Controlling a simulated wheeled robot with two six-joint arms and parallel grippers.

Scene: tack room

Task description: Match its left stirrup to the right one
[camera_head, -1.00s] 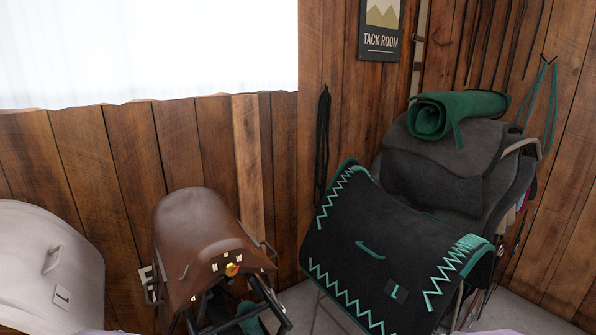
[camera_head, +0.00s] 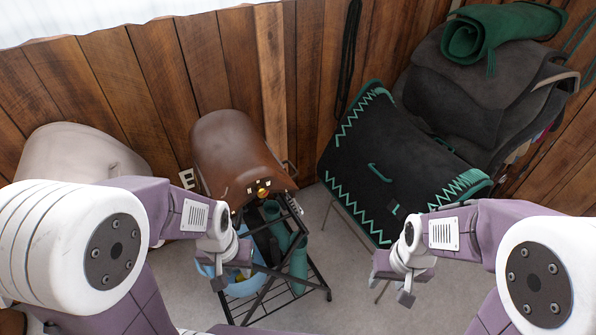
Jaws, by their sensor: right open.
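A brown leather saddle-like form (camera_head: 228,150) stands on a black metal rack near the wall, with small pale marks and an orange-yellow knob at its front. A metal loop (camera_head: 290,169) shows at its right side; I cannot tell whether it is a stirrup. No left and right stirrup pair can be made out. My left gripper (camera_head: 232,274) is in front of the rack, partly overlapping it, and its jaw state is unclear. My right gripper (camera_head: 392,287) is open and apparently empty, over the floor in front of the black, green-stitched cover (camera_head: 385,160).
A black wire rack (camera_head: 297,285) with green boot-like items (camera_head: 299,262) and a blue bucket-like object (camera_head: 245,287) stands below the brown form. A pale rounded form (camera_head: 75,150) is at left. Grey saddles with a green roll (camera_head: 485,32) are at right. Grey floor (camera_head: 345,295) is clear between.

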